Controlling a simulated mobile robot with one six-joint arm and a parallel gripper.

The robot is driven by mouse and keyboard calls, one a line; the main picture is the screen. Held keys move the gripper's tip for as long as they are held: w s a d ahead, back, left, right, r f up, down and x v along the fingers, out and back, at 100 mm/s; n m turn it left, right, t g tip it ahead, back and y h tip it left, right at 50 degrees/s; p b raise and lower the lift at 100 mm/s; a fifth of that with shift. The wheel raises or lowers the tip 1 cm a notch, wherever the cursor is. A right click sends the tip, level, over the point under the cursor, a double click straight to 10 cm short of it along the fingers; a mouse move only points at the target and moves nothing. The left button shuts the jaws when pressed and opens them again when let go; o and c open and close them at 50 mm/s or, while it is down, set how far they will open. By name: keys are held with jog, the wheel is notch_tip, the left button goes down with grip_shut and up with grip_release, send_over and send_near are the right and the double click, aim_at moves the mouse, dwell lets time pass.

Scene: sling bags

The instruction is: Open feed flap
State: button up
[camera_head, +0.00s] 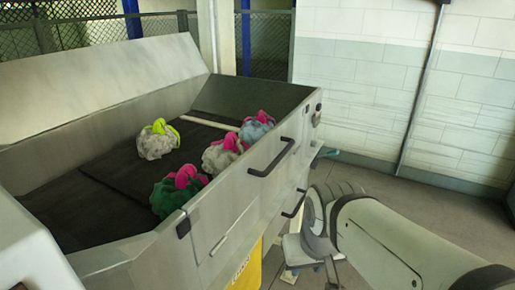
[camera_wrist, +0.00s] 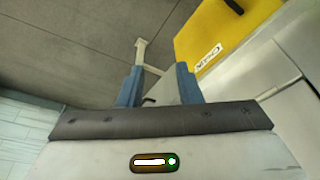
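The metal feed hopper (camera_head: 225,210) has a sloped front panel with a black bar handle (camera_head: 272,158) near its top. A second black handle (camera_head: 295,205) sits lower on the front, beside my arm. I cannot tell which part is the feed flap; no front panel looks swung out. My gripper (camera_wrist: 158,88) shows two blue fingers standing apart in the wrist view, with nothing clearly held. A small dark hooked piece and a grey surface show between them. In the head view my wrist is in front of the machine at lower right, and the fingertips are not clear.
Several bundled sling bags, one with yellow (camera_head: 158,140) and others with pink (camera_head: 178,190), lie on the dark hopper floor (camera_head: 110,175). A yellow box (camera_wrist: 235,35) stands under the machine. Open floor (camera_head: 440,200) lies to the right, before a pale brick wall.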

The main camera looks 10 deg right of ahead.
aim_at(280, 159)
jog(key=w+a+r+m+y, duration=0.25)
jog(key=w+m+y, duration=0.25)
jog(key=w+y, duration=0.55)
jog(key=w+d+r+m+t+y+b, duration=0.1)
jog(key=w+d+r+t, duration=0.25)
jog(key=w, duration=0.25)
jog(key=w+d+r+m+t+y, duration=0.1)
jog(key=w+d+r+t, duration=0.25)
jog(key=w, duration=0.35)
jog(key=shift+g, duration=0.4)
jog(key=x, duration=0.3)
jog(key=f+p+x, duration=0.1)
jog(key=x, duration=0.2)
jog(key=shift+w+a+f+p, duration=0.1)
jog(key=shift+w+a+p, duration=0.05)
jog(key=shift+w+p, duration=0.15)
